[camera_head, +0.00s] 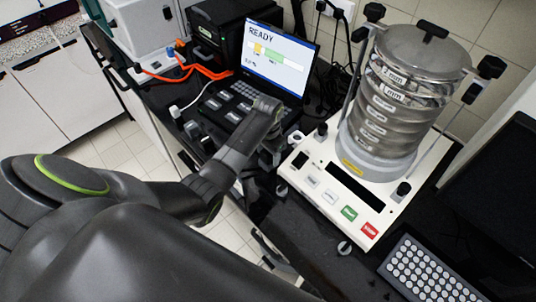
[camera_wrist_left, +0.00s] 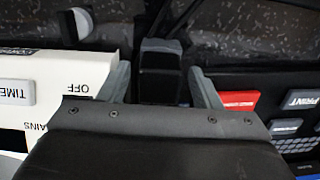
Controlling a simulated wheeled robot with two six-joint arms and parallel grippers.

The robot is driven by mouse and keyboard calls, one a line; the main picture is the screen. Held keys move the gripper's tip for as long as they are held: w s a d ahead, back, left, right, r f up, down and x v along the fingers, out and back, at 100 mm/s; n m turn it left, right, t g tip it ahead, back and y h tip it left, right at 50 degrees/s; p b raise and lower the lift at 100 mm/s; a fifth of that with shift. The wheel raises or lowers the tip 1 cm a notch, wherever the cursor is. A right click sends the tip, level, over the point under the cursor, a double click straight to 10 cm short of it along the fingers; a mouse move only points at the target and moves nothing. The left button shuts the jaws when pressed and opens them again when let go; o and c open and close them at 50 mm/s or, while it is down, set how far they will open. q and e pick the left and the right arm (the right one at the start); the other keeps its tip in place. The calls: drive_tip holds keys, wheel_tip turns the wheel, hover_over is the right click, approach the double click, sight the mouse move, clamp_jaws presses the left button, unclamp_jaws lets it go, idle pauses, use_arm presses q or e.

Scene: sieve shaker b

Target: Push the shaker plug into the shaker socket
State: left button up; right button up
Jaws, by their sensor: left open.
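My left gripper (camera_head: 270,153) is between the laptop and the shaker, pointing down; its fingertips are small and partly hidden in the head view. In the left wrist view its fingers (camera_wrist_left: 162,88) are open on either side of a dark block (camera_wrist_left: 160,58), which may be the shaker plug; I cannot tell if they touch it. The sieve shaker (camera_head: 335,192) stands right of the gripper. Its white panel marked "OFF" (camera_wrist_left: 62,82) is at the left of the wrist view. I cannot make out the shaker socket. My right gripper is not in view.
A laptop (camera_head: 275,62) reading "READY" stands behind the gripper. A small white block (camera_head: 175,112) with a cable lies left of it, near orange cables (camera_head: 205,72). A keyboard (camera_head: 425,272) is at the front right. A wall outlet (camera_head: 343,8) is at the back.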

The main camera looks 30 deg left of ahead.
use_arm(q)
clamp_jaws()
drive_tip(key=shift+r, duration=3)
drive_tip(key=shift+r, duration=0.15)
drive_tip(key=shift+r, duration=1.35)
